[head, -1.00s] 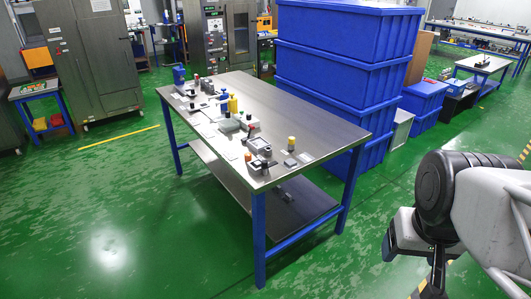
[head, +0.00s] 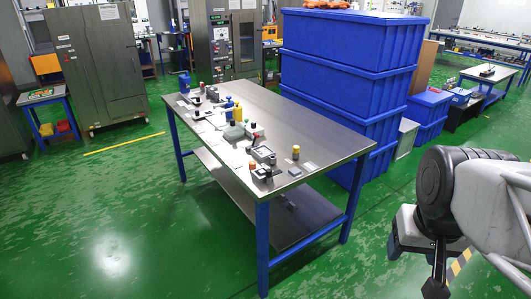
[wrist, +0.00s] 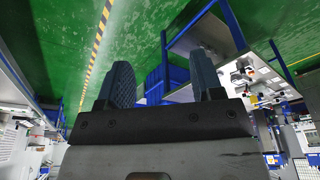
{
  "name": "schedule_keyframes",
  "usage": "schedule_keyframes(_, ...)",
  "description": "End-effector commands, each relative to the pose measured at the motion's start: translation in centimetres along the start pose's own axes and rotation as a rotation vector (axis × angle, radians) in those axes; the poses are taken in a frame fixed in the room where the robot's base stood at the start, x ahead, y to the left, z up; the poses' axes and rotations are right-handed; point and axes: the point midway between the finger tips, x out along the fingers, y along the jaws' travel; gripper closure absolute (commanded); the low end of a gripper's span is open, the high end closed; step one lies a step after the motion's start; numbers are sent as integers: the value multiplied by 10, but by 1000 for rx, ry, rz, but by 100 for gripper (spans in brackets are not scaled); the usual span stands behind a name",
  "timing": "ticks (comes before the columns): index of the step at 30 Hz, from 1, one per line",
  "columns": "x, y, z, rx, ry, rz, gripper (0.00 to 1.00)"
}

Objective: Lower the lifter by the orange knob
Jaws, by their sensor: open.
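A steel-topped table with blue legs (head: 325,143) stands mid-picture in the head view, with several small devices along its left edge. A small orange knob (head: 253,166) shows near the front corner, on or beside a grey device with a dark part (head: 264,174). The lifter cannot be told apart for certain at this size. In the wrist view my gripper (wrist: 162,84) is open and empty, its two dark fingers apart, with green floor and blue shapes beyond. It is well away from the table. The devices also show small and tilted in the wrist view (wrist: 250,75).
A yellow-topped cylinder (head: 295,153) stands right of the orange knob. Tall stacked blue bins (head: 345,80) stand right behind the table. Grey cabinets (head: 103,68) stand at the back left. Green floor (head: 130,220) is clear in front and to the left.

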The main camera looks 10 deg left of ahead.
Motion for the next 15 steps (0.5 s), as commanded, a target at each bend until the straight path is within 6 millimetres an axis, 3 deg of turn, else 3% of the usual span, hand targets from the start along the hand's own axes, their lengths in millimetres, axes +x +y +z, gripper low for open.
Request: schedule_keyframes(15,-8,-29,-108,20,-35,-11,40)
